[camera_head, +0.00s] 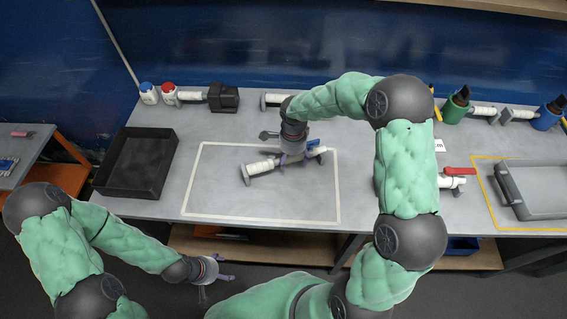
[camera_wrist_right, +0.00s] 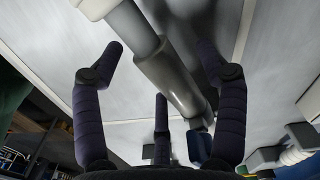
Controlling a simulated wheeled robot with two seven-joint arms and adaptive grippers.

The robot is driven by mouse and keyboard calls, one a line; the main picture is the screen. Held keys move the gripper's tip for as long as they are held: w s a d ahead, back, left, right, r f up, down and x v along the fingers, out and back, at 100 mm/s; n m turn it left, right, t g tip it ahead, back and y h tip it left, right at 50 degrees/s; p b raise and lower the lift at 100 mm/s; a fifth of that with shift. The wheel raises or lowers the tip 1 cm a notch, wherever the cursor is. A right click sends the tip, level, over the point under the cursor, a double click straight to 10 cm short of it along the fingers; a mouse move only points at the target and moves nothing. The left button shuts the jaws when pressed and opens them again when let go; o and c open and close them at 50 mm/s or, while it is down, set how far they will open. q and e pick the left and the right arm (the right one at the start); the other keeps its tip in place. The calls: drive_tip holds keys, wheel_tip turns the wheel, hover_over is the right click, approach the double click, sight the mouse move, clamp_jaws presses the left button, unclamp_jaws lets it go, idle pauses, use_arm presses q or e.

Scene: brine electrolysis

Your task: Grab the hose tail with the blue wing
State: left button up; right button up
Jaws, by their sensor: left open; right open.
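A white and grey hose fitting (camera_head: 262,167) lies in the white taped rectangle on the table, with a blue wing part (camera_head: 314,146) at its right end. My right gripper (camera_head: 292,159) is over the middle of it and hides part of it. In the right wrist view a grey cylindrical tail (camera_wrist_right: 172,80) runs between the open fingers, and a blue part (camera_wrist_right: 198,146) shows near the finger bases. I cannot tell whether the fingers touch it. My left gripper (camera_head: 217,282) is open and empty, off the table's front edge.
A black tray (camera_head: 137,187) stands at the table's left. White and grey fittings, bottles and a black block (camera_head: 224,98) line the back. A red-handled valve (camera_head: 459,171) and a grey tray (camera_head: 508,188) are on the right. The taped area's left part is clear.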

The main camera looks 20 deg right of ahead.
drive_tip(key=shift+f, duration=0.15)
drive_tip(key=shift+c, duration=0.3)
drive_tip(key=c, duration=1.3)
drive_tip(key=shift+c, duration=0.2)
